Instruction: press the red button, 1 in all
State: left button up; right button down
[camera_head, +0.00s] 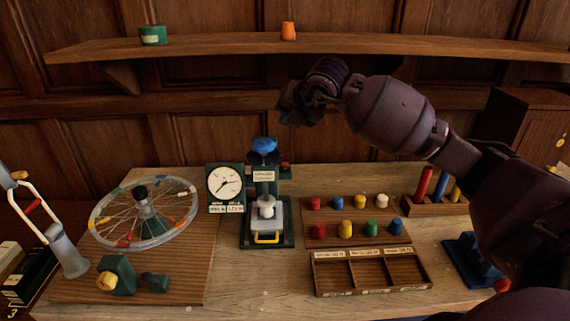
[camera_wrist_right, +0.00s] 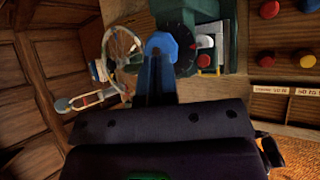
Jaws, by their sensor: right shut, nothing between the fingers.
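A small red button (camera_head: 285,165) sits on a dark green arm at the right side of the green press-like stand (camera_head: 265,190) with a blue top. It also shows in the right wrist view (camera_wrist_right: 205,61), right of the blue top. My right gripper (camera_head: 290,108) is above and behind the stand in the head view, shut and empty, apart from the button. In the right wrist view the closed dark fingers (camera_wrist_right: 156,82) point toward the blue top. My left gripper is not in view.
A dial gauge (camera_head: 225,184) and a spoked wheel (camera_head: 145,215) stand left of the press. A peg board (camera_head: 335,240) with several colored pegs and a divided tray (camera_head: 325,275) are at right. A red knob (camera_head: 502,285) on a blue base is beside my right arm.

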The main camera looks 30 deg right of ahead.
jog(key=shift+f, duration=0.1)
jog(key=b, duration=0.3)
send_over(287, 163)
notch_tip(287, 163, down, 8)
jog(key=shift+s+r, duration=0.1)
jog(key=shift+r, duration=0.1)
jog(key=shift+f+b, duration=0.35)
jog(key=shift+f, duration=0.2)
jog(key=shift+r, duration=0.1)
dwell(0.6)
dwell(0.8)
